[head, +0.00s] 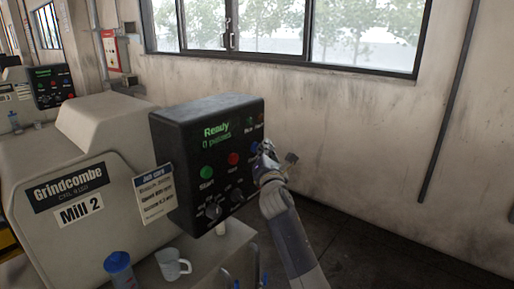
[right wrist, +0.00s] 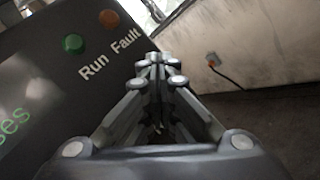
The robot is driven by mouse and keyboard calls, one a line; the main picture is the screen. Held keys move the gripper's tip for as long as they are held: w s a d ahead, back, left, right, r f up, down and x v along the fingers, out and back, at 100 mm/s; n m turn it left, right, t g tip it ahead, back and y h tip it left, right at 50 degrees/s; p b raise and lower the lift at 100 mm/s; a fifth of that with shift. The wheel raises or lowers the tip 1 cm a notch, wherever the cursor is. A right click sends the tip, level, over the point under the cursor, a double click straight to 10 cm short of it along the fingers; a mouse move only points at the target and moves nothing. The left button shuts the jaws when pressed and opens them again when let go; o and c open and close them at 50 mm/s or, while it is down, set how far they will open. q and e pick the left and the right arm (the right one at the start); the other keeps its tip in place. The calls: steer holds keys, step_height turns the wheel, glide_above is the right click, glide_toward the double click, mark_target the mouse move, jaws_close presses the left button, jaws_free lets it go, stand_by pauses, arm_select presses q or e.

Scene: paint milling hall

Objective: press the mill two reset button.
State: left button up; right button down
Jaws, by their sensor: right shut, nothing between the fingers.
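The black control panel (head: 170,135) of Mill 2 shows a green "Ready" display in the head view. It has a green Start button (head: 207,173), a red button (head: 233,158) and, at its right, a blue button (head: 254,147) that is partly hidden by my gripper. The blue button's label cannot be read. My right gripper (head: 264,150) is shut and empty, its tips close to the blue button. I cannot tell whether they touch it. In the right wrist view the closed fingers (right wrist: 157,62) reach past the panel's lamps; the blue button is hidden. My left gripper is not in view.
The Mill 2 housing (head: 95,190) stands left of the panel, with a job card (head: 154,194) between. A white mug (head: 172,264) and a blue-lidded bottle (head: 119,268) stand below. Dark knobs (head: 213,211) sit low on the panel. Another panel (head: 52,87) stands behind left. Floor at right is clear.

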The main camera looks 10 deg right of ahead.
steer(key=shift+s+d+p, duration=0.35)
steer(key=shift+s+p, duration=0.1)
steer(key=shift+s, duration=0.1)
steer(key=s+d+p, duration=0.1)
steer(key=s+p, duration=0.1)
steer(key=s+d+p, duration=0.2)
steer(key=shift+d, duration=0.1)
stand_by(0.7)
